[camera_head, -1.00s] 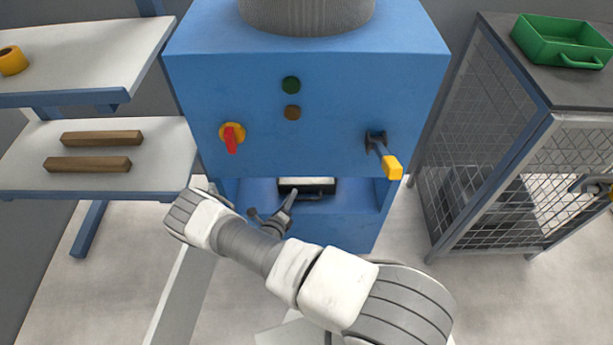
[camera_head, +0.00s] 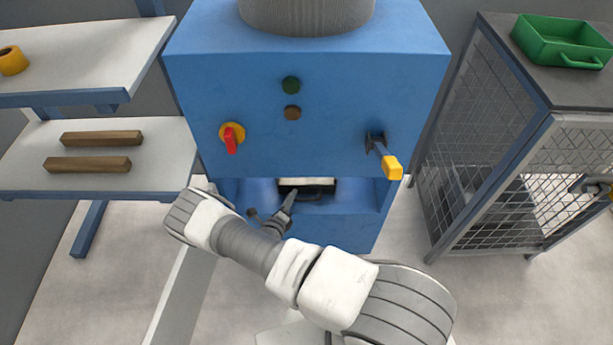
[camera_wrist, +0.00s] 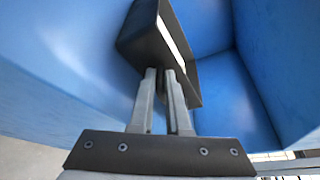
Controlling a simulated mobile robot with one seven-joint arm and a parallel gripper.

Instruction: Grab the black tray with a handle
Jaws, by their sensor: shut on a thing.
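The black tray (camera_head: 323,187) sits in the open recess at the bottom of the blue machine, with something whitish showing inside it. It also shows in the wrist view (camera_wrist: 146,42), just beyond my fingers. My gripper (camera_wrist: 162,72) reaches the tray's near side in the wrist view, its two fingers close together. In the head view my gripper (camera_head: 290,197) is at the tray's front left, where the handle is. The fingers are shut on the handle, which they largely hide in the wrist view.
The blue machine (camera_head: 260,80) has walls close around the recess. A yellow-tipped lever (camera_head: 391,166) and a red switch (camera_head: 230,138) stick out from its front. A shelf with wooden bars (camera_head: 88,164) stands left. A wire cage holding a green tray (camera_head: 561,42) on top stands right.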

